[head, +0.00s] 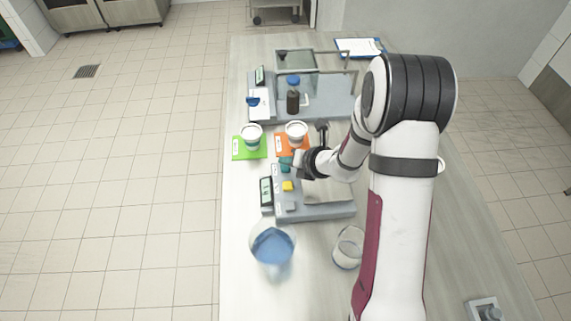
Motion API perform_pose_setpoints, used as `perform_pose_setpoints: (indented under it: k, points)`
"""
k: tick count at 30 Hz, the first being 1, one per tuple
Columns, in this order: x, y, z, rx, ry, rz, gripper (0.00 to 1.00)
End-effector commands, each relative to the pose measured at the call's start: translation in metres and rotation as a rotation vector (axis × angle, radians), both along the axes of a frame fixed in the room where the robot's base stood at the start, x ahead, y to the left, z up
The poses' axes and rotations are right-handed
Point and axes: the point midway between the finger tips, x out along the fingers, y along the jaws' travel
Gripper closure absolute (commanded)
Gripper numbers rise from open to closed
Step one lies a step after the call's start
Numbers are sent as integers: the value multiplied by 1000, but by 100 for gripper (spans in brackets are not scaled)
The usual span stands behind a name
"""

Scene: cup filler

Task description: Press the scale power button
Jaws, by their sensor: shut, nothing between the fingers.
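The near scale (325,212) is a grey device on the table with a small display (266,192) at its left. Its panel carries a teal button (285,168), a yellow button (288,186) and a grey button (291,206). Which one is the power button I cannot read. My gripper (294,162) is shut and empty, pointing left, with its tips at the teal button at the panel's far end. Whether they touch it I cannot tell. My wrist and arm hide part of the scale's far side.
A white cup (252,134) stands on a green mat (240,153), another cup (296,131) on an orange mat (280,147). A blue-filled jug (272,247) and a clear container (348,247) stand nearer. A second grey device (325,107) and a clipboard (359,47) are behind.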

Motion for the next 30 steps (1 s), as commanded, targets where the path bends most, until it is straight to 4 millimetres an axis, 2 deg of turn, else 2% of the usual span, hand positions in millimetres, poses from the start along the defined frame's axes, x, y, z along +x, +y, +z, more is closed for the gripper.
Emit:
perform_pose_setpoints:
  k: [30]
  points:
    - [0, 0, -10, 0, 0, 0, 100]
